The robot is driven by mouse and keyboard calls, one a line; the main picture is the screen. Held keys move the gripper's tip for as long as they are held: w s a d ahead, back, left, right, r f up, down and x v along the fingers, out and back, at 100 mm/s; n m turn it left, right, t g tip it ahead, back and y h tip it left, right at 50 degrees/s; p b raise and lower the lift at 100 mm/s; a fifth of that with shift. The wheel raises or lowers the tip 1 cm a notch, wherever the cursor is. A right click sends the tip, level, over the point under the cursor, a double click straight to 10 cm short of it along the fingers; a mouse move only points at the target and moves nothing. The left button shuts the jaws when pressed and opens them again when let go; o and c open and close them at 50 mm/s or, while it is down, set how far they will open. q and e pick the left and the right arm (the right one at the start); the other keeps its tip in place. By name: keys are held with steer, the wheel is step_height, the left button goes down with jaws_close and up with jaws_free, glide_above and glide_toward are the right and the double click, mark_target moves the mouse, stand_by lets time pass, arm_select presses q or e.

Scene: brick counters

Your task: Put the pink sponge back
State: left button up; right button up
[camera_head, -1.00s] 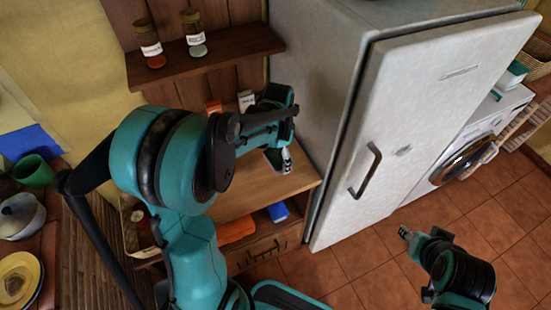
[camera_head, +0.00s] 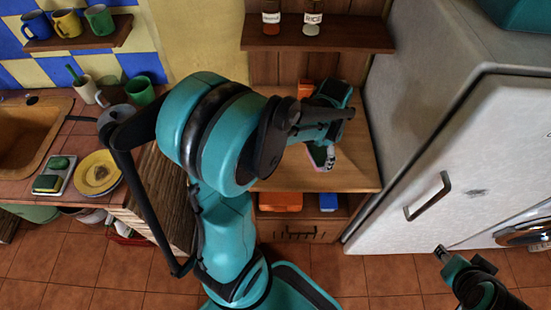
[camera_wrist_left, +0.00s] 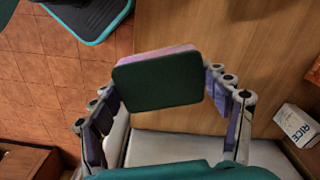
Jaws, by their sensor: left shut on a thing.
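The pink sponge (camera_wrist_left: 160,82) shows in the left wrist view with its dark green scouring face toward the camera and a pink edge behind it. My left gripper (camera_head: 328,158) is shut on it, with fingers on both sides. In the head view the gripper and sponge are over the wooden cabinet top (camera_head: 350,178), beside the fridge; the arm hides part of them. Whether the sponge touches the wood I cannot tell. My right gripper (camera_head: 441,251) is low at the right, in front of the fridge; its finger opening is unclear.
At left, a holder (camera_head: 62,188) with green-and-yellow sponges lies between the sink (camera_head: 30,140) and a yellow plate (camera_head: 98,174). A shelf (camera_head: 318,44) with two jars hangs above the cabinet. The fridge (camera_head: 480,150) stands at right. A rice box (camera_wrist_left: 298,126) stands near the gripper.

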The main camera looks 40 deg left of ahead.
arm_select(q)
steer(key=b, duration=0.3)
glide_above(283, 160)
step_height(283, 160, down, 7)
steer(key=shift+d+r, duration=0.1)
steer(key=shift+d, duration=0.05)
steer(key=shift+f, duration=0.25)
step_height(283, 160, down, 3)
steer(key=shift+f+b, duration=0.2)
steer(key=shift+b, duration=0.65)
steer(key=shift+f, duration=0.15)
steer(key=shift+s, duration=0.1)
steer(key=shift+f, duration=0.15)
steer(key=o, duration=1.2)
